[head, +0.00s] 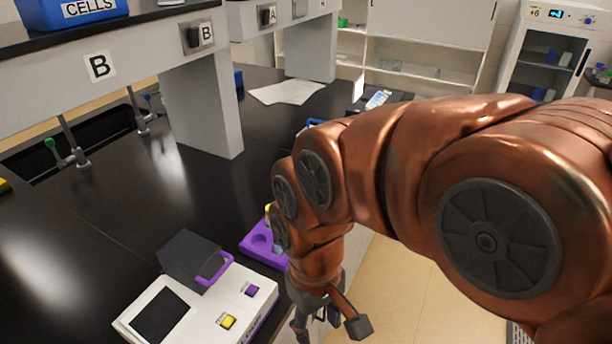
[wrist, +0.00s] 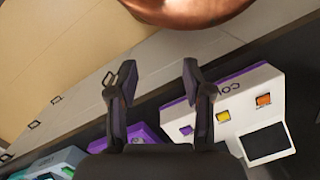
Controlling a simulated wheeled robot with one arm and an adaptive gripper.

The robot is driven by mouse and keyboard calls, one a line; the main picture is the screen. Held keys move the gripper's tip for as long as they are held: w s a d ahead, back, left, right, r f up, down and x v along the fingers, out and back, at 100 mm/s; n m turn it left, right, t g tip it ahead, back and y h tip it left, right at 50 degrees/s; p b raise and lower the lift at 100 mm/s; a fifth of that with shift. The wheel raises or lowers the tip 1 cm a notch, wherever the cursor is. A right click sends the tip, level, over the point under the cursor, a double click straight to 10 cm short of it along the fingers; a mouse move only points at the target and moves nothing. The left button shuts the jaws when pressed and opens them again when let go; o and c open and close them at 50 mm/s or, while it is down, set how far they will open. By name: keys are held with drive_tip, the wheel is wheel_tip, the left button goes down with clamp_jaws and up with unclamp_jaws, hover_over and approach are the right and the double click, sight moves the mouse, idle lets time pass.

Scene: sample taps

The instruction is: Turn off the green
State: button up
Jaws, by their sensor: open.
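A tap with a green handle (head: 50,143) stands on the black bench at the far left of the head view, beside a dark sink recess. Its metal body shows, but whether it is on or off is too small to tell. A second tap (head: 145,122) with a blue handle stands behind it, to the right. My gripper (head: 330,322) hangs at the bottom of the head view, near the bench's front edge, far to the right of the green tap. In the wrist view my gripper (wrist: 158,78) has its fingers apart with nothing between them.
A white device (head: 190,310) with a screen and coloured buttons is left of my gripper; it also shows in the wrist view (wrist: 240,120). A purple rack (head: 262,243) lies behind it. A shelf support (head: 203,110) rises from the bench. Bare bench lies between the device and taps.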

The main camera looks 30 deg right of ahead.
drive_tip(key=w+d+r+n+t+y, duration=0.1)
drive_tip(key=w+d+r+n+t, duration=0.2)
drive_tip(key=w, duration=0.8)
drive_tip(key=w+d+r+n+y, duration=0.15)
drive_tip(key=w+r, duration=0.25)
drive_tip(key=w, duration=0.7)
drive_tip(key=w+d+f, duration=0.1)
drive_tip(key=w+d, duration=0.2)
drive_tip(key=d, duration=0.4)
drive_tip(key=w+d+f+t, duration=0.1)
drive_tip(key=w+d, duration=0.2)
drive_tip(key=d, duration=0.5)
drive_tip(key=w+d+f+n+t+b, duration=0.1)
drive_tip(key=w+d, duration=0.3)
drive_tip(key=d, duration=0.4)
drive_tip(key=shift+d+f+h, duration=0.2)
drive_tip(key=shift+f+h, duration=0.05)
drive_tip(key=shift+f, duration=0.1)
drive_tip(key=shift+t, duration=0.3)
drive_tip(key=p+x, duration=0.2)
drive_tip(key=x, duration=0.5)
drive_tip(key=shift+a+f, duration=0.15)
clamp_jaws()
